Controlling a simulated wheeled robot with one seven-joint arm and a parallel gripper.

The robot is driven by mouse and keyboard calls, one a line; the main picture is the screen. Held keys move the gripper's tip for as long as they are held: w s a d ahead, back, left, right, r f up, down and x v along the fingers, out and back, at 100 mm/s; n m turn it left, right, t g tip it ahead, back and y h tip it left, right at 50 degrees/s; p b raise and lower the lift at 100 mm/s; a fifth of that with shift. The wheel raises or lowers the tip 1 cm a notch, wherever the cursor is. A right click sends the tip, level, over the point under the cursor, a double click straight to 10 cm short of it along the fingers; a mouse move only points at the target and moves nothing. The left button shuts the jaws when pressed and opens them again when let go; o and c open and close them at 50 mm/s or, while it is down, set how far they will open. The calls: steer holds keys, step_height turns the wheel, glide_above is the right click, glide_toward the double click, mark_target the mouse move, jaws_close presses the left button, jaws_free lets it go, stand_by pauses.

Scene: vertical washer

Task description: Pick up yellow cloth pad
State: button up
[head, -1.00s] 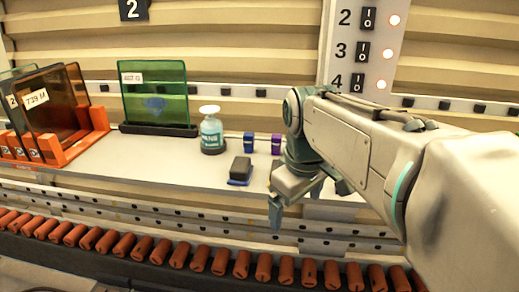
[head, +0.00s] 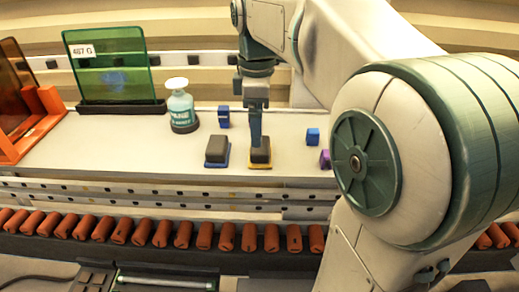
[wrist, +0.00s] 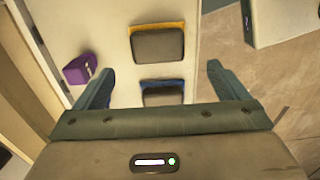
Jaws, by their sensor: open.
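The yellow cloth pad, a dark grey block with a yellow base (head: 260,163), lies on the white shelf. It also shows in the wrist view (wrist: 158,45), in the upper middle. My gripper (head: 256,146) points down and overlaps the pad's dark top in the head view; contact cannot be told. In the wrist view my gripper (wrist: 160,68) is open and empty. Its fingers are spread wider than the pad, which lies just beyond the fingertips in the picture. A similar pad with a blue base (head: 217,152) is left of it; it shows lower in the wrist view (wrist: 163,95).
A spray bottle (head: 182,108), a blue box (head: 223,117), another blue box (head: 312,136) and a purple box (head: 325,159) stand on the shelf. A green panel (head: 108,68) stands at the back left. Orange rollers (head: 205,236) run along the front.

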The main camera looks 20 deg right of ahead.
mark_target(260, 150)
steer(key=shift+d+f+p, duration=0.2)
steer(key=shift+f+p, duration=0.05)
steer(key=shift+f, duration=1.4)
steer(key=shift+d+f+p, duration=0.15)
steer(key=shift+f+p, duration=0.1)
steer(key=shift+f, duration=1.4)
steer(key=c, duration=1.1)
